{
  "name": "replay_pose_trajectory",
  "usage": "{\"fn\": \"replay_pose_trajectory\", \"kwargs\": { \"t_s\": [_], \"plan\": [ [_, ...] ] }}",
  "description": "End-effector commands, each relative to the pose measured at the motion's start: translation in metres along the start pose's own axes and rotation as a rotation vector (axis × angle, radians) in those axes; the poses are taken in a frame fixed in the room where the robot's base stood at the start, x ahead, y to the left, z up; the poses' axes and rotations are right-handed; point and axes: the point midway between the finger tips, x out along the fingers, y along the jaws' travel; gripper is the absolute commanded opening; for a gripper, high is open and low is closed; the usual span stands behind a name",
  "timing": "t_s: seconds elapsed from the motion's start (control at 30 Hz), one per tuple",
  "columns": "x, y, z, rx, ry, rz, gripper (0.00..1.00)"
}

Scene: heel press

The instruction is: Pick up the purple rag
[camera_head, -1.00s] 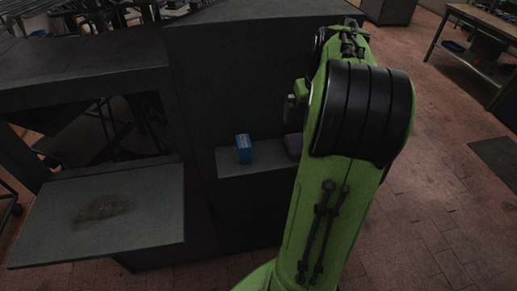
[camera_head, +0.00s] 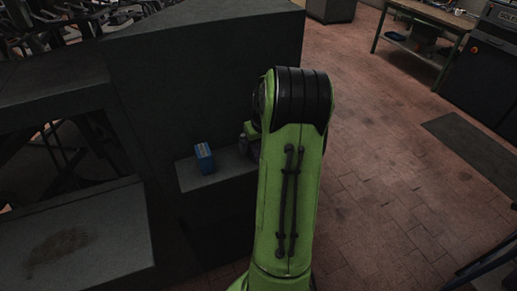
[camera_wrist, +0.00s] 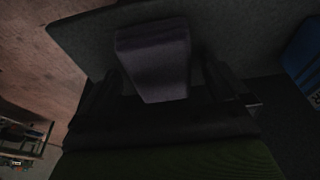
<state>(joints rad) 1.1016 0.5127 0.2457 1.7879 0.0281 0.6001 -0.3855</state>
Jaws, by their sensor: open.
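The purple rag (camera_wrist: 153,58) shows in the wrist view as a dark, folded block on the grey shelf (camera_wrist: 228,30). My gripper (camera_wrist: 160,72) is open, with one dark finger on each side of the rag's near part. I cannot tell whether the fingers touch it.
A blue box (camera_head: 204,158) stands on the same shelf (camera_head: 205,181), left of my arm; it also shows in the wrist view (camera_wrist: 304,58). A tall dark machine body rises behind the shelf. A stained grey plate (camera_head: 110,232) lies to the left. Open brick floor is at right.

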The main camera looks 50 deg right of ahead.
Motion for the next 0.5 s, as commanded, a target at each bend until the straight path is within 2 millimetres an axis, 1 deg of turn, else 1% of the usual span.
{"fn": "replay_pose_trajectory", "kwargs": {
  "t_s": [0.13,0.17,0.5],
  "plan": [
    [-0.0008,0.0001,-0.0002,0.0,0.001,0.001,1.0],
    [-0.0008,0.0001,-0.0002,0.0,0.001,0.001,0.97],
    [-0.001,0.0001,-0.0001,0.001,0.0,0.001,0.45]
  ]
}}
